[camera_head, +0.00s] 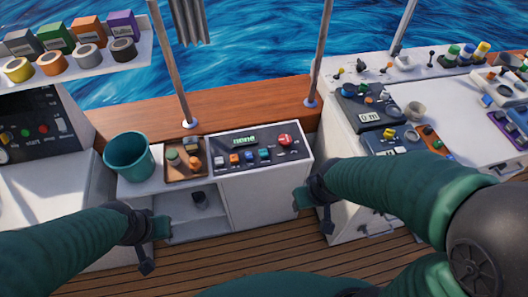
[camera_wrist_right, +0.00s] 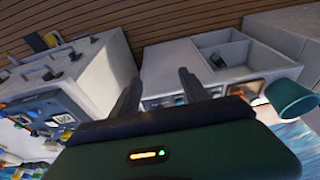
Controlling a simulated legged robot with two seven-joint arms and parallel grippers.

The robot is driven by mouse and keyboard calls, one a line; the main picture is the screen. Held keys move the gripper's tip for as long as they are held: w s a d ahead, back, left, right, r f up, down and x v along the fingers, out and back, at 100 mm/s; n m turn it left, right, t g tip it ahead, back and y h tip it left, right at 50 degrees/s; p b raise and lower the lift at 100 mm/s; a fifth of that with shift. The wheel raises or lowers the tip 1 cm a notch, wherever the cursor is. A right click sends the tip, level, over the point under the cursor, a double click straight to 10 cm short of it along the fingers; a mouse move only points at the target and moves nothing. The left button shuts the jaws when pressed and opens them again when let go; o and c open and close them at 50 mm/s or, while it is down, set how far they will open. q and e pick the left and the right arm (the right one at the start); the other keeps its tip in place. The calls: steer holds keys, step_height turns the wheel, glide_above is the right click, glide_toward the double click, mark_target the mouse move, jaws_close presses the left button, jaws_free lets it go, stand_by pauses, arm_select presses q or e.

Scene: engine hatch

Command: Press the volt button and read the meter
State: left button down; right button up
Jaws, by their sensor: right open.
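The meter panel (camera_head: 276,154) is a dark sloped face on a white cabinet. Its green-lit display (camera_head: 244,138) shows characters too small to read surely. Below it sit an orange button (camera_head: 234,159), a blue button (camera_head: 249,157) and a teal button (camera_head: 264,154); a large red button (camera_head: 284,139) is at the right. I cannot tell which is the volt button. My right gripper (camera_head: 314,208) is open and empty, right of the cabinet front and below the panel; its fingers show in the right wrist view (camera_wrist_right: 158,92). My left gripper (camera_head: 154,247) looks open and empty, in front of the low shelf.
A teal bucket (camera_head: 129,158) and a brown tray (camera_head: 186,161) with small knobs stand left of the panel. A white counter (camera_head: 448,128) with instruments is at the right. A shelf (camera_head: 75,72) with tape rolls is upper left. Metal poles rise behind the panel.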

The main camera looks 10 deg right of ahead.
jaws_close()
stand_by(1.4)
